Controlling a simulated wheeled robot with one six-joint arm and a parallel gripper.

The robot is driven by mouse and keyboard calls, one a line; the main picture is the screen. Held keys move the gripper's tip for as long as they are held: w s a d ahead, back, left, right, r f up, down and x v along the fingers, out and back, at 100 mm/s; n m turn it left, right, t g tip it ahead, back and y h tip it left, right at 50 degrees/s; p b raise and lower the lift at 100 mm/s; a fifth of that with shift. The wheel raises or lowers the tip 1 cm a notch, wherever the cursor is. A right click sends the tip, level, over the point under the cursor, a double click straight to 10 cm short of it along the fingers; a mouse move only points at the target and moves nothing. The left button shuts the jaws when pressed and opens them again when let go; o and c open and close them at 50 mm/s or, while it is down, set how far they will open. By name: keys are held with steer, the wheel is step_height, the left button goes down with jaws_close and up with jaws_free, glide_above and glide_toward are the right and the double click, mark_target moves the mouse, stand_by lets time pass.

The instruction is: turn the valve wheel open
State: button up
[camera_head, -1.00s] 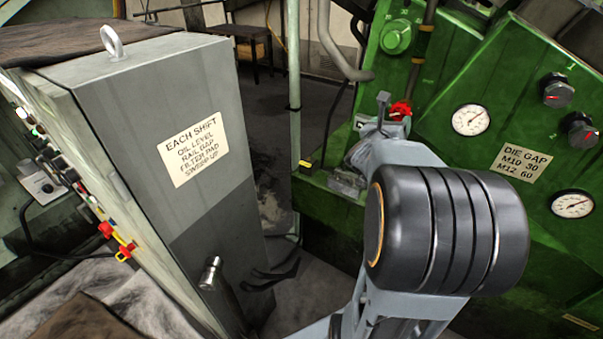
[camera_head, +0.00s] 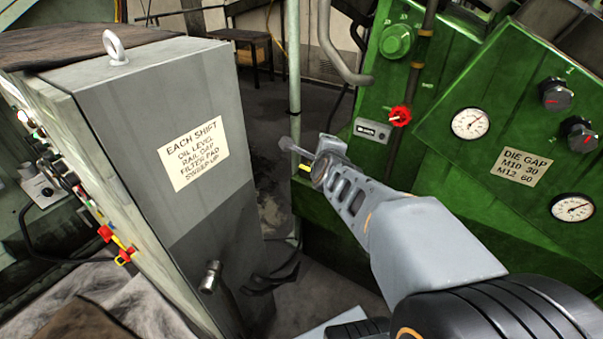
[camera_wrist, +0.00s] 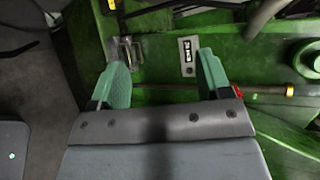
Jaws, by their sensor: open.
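The valve wheel (camera_head: 400,116) is small and red, on the front of the green machine in the head view. How far the wheel is turned cannot be told.
A grey cabinet (camera_head: 215,90) with a checklist label stands at the left. A vertical pipe (camera_head: 415,85) runs beside the wheel. Two gauges (camera_head: 470,123) and black knobs (camera_head: 555,94) are on the right panel. A small label plate (camera_head: 372,131) sits left of the wheel.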

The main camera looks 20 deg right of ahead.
steer(key=s+a+f+n+g+y, duration=0.2)
steer(key=a+n+y, duration=0.1)
steer(key=a+n, duration=0.4)
steer(key=shift+f+n+y, duration=0.4)
steer(key=shift+n, duration=0.6)
steer(key=shift+s, duration=0.1)
steer(key=s+a+f+n+g, duration=0.2)
steer(key=s+a+n+g, duration=0.1)
steer(key=s+n, duration=0.3)
steer(key=s+a+f+n+g+y+p, duration=0.1)
steer(key=s+a+f+n+g, duration=0.1)
steer(key=s+n, duration=0.4)
steer(key=a+n+g, duration=0.1)
steer(key=n+g, duration=0.1)
steer(key=n, duration=0.2)
steer(key=shift+a+f+n, duration=0.15)
steer(key=shift+n, duration=0.25)
steer(key=shift+c, duration=0.3)
